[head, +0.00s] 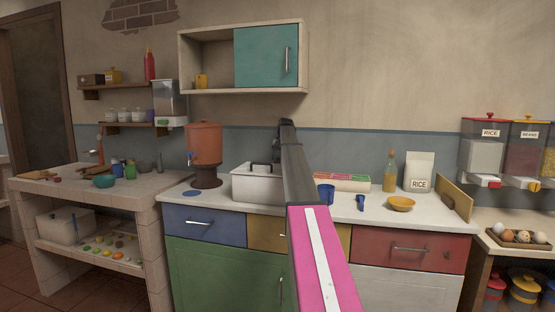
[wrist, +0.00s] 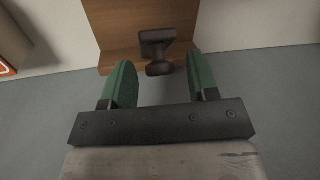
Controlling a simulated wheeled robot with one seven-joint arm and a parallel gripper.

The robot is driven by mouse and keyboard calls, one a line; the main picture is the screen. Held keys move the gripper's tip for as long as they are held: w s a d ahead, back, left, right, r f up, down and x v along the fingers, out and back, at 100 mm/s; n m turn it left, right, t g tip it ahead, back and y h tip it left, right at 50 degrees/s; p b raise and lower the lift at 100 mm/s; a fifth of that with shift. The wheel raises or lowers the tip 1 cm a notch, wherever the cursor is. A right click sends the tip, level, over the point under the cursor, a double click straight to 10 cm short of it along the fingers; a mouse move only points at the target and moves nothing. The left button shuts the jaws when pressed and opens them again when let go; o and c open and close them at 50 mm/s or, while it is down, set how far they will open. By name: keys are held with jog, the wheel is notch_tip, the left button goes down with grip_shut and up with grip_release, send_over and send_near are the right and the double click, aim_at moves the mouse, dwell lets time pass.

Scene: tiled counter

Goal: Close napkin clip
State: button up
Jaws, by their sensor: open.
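In the wrist view, a brown wooden piece (wrist: 118,25) with a dark knob-ended lever (wrist: 157,36) stands at the top centre. It looks like the napkin clip, though I cannot be sure from this angle. My gripper (wrist: 158,72) is open, with its two green fingers spread wide. The lever's dark knob lies in the picture between the fingertips, with gaps on both sides. I cannot tell how far it is in depth, and I see no contact. In the head view my arm hides the clip and my gripper.
A lidded white pot (head: 258,186) stands left of my arm on the counter. To the right are a blue cup (head: 326,194), a tray of coloured packets (head: 343,182), a bottle (head: 390,172), a rice bag (head: 418,172) and a yellow bowl (head: 401,204). The wall cabinet (head: 262,58) hangs above.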

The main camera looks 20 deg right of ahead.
aim_at(278, 162)
jog(key=shift+f, duration=0.1)
grip_shut()
jog(key=shift+s+a+f+t+h, duration=0.3)
jog(key=shift+s+a+t, duration=0.15)
jog(key=shift+s, duration=0.2)
jog(key=shift+s+a+f+t+h, duration=0.25)
jog(key=shift+s+f+t+h, duration=0.3)
jog(key=shift+t, duration=0.3)
jog(key=shift+w+r, duration=0.15)
jog(key=shift+w, duration=0.05)
grip_release()
